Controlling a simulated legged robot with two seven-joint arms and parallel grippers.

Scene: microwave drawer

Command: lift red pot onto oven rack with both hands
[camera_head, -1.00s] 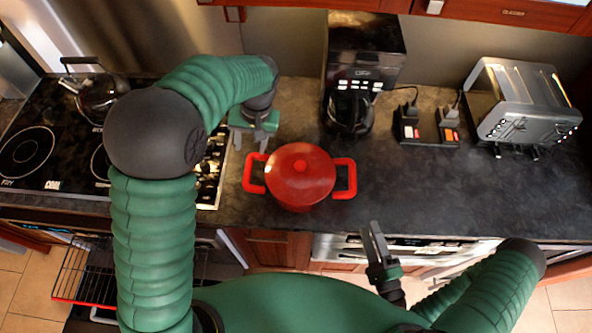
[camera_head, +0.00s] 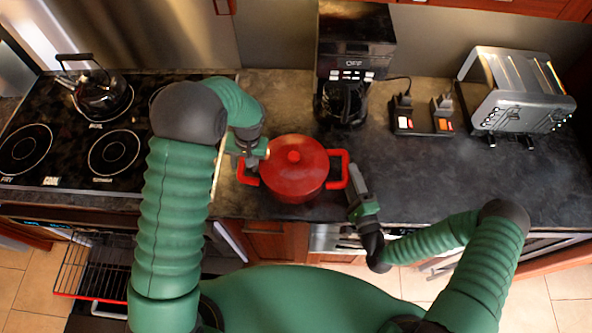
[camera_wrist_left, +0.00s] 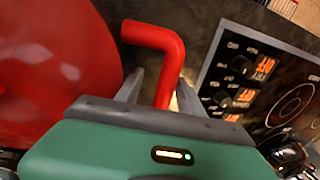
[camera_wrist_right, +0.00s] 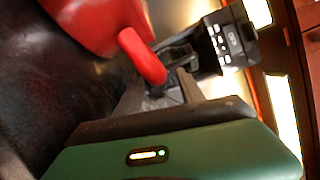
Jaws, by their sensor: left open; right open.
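The red lidded pot (camera_head: 294,170) stands on the dark counter, with a loop handle on each side. My left gripper (camera_head: 247,158) is at the pot's left handle (camera_head: 248,172). In the left wrist view the open fingers (camera_wrist_left: 155,88) straddle that red handle (camera_wrist_left: 166,45). My right gripper (camera_head: 354,178) is open beside the pot's right handle (camera_head: 340,167). In the right wrist view the handle (camera_wrist_right: 142,56) lies just ahead of the fingers; whether it is between them is unclear. The oven rack (camera_head: 85,262) is pulled out at the lower left, with a red front edge.
A cooktop (camera_head: 70,140) with a kettle (camera_head: 100,92) is at the left. A coffee maker (camera_head: 352,50) stands behind the pot, with a toaster (camera_head: 515,90) at the right. The counter between pot and toaster is mostly clear.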

